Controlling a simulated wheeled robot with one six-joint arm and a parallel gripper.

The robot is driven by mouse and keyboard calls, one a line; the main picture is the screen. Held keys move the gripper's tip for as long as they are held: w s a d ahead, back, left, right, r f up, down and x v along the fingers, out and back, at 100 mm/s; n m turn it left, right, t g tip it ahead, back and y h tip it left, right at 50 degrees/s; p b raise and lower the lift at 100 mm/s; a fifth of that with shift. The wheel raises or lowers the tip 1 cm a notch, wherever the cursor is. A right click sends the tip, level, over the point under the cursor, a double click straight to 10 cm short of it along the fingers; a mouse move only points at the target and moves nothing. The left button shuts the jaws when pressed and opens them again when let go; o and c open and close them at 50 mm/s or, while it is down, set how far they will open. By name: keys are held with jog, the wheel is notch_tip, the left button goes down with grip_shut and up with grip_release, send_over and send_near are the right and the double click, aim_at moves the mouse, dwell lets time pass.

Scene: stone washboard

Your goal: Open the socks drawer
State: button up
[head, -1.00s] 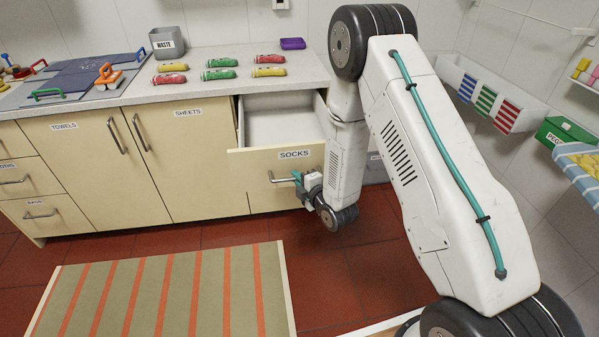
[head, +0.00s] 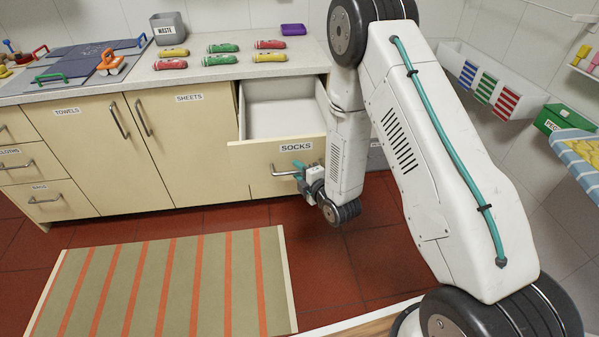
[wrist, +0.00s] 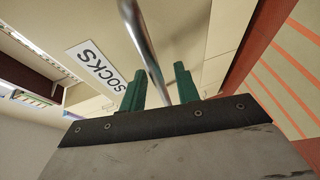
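The cream socks drawer (head: 255,158), labelled SOCKS, is pulled out from the counter front. Its white inside (head: 278,117) looks empty. Its metal bar handle (head: 284,174) is on the drawer front; in the wrist view the bar (wrist: 147,45) runs between my two green fingers. My gripper (head: 299,171) is at the right part of the handle. In the wrist view my gripper (wrist: 160,88) has its fingers apart, with gaps showing beside the bar, so it is around the handle but not visibly clamped. My wrist hides the handle's right end.
Several red, green and yellow rolled items (head: 222,60), a grey WASTE bin (head: 168,28) and a purple item (head: 293,29) are on the counter (head: 200,80). A striped rug (head: 160,285) lies on the red tiled floor. A green box (head: 567,120) is at right.

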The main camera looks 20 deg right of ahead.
jog(key=v, duration=0.7)
jog(key=shift+s+d, duration=0.15)
jog(key=shift+s, duration=0.2)
jog(key=shift+r, duration=0.1)
